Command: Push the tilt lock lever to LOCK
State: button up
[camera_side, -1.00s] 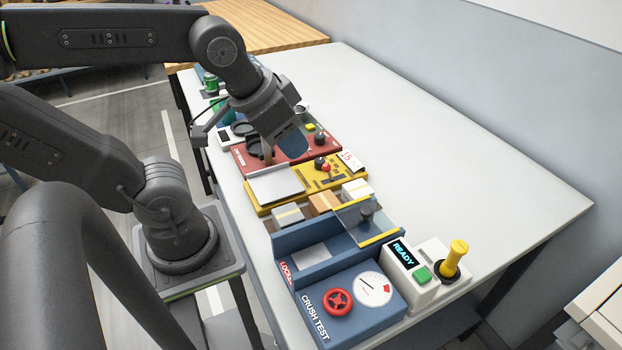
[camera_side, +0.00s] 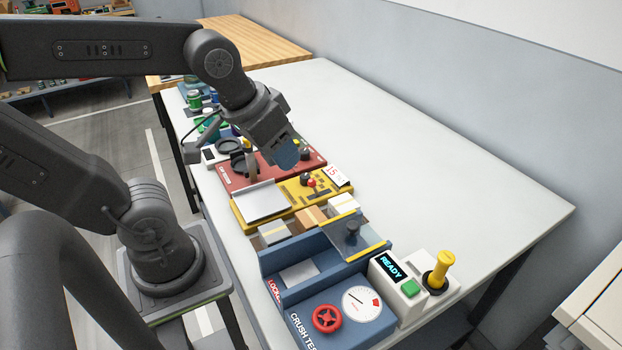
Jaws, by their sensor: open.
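A yellow unit (camera_side: 285,203) carries a silver plate (camera_side: 263,201) on its left and a small red knob (camera_side: 311,182) beside a dark knob on its right. The red knob may be the tilt lock lever; no LOCK marking is readable at this size. My gripper (camera_side: 285,155) points down over the red unit (camera_side: 237,179), just behind the yellow unit and apart from the red knob in the picture. Its blue fingertips overlap in this view; it is open, with nothing seen between the fingers. It hides part of the red unit.
Green items (camera_side: 194,102) stand farther back. The right of the white table (camera_side: 430,160) is bare.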

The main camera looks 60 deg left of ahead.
jog(key=w+a+f+n+g, duration=0.1)
jog(key=w+a+n+g, duration=0.2)
jog(key=w+a+n, duration=0.35)
jog(key=n+g, duration=0.2)
jog(key=n, duration=0.8)
send_over(314, 188)
notch_tip(314, 188, down, 4)
jog(key=f, duration=1.3)
jog(key=shift+s+a+f, duration=0.15)
jog(key=shift+a+f, duration=0.05)
jog(key=shift+f, duration=0.1)
jog(key=shift+c, duration=0.5)
grip_shut()
